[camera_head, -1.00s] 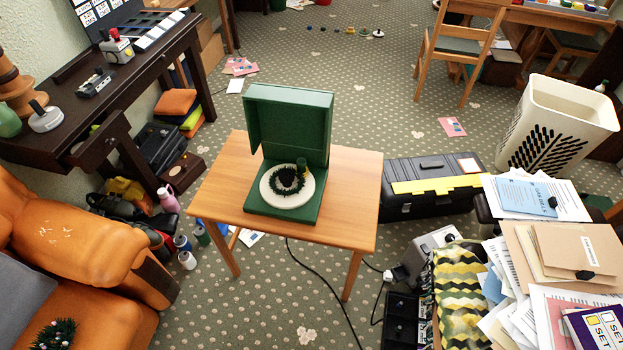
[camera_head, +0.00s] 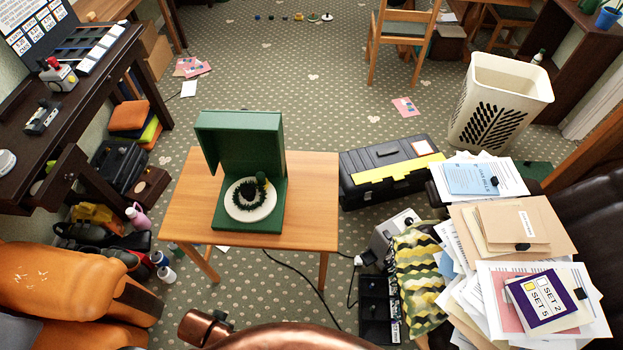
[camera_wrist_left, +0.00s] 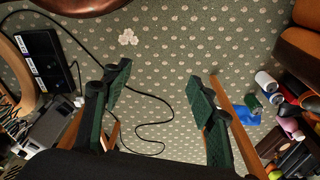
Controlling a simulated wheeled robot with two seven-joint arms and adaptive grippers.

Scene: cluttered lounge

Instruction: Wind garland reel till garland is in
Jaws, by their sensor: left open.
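The garland reel is a white disc (camera_head: 236,209) with dark green garland (camera_head: 244,205) ringed on it. It lies in a green case (camera_head: 279,205) with its lid (camera_head: 240,137) standing open, on a small wooden table (camera_head: 312,190). A short green knob (camera_head: 262,178) stands up at the disc's back right edge. My left gripper (camera_wrist_left: 158,92) shows in the left wrist view with its two green-padded fingers apart, empty above the carpet. The reel is not clearly visible there. My right gripper is in neither view.
A cable (camera_head: 310,282) runs across the carpet. An orange sofa (camera_head: 70,280) is at lower left. The tabletop around the case is bare.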

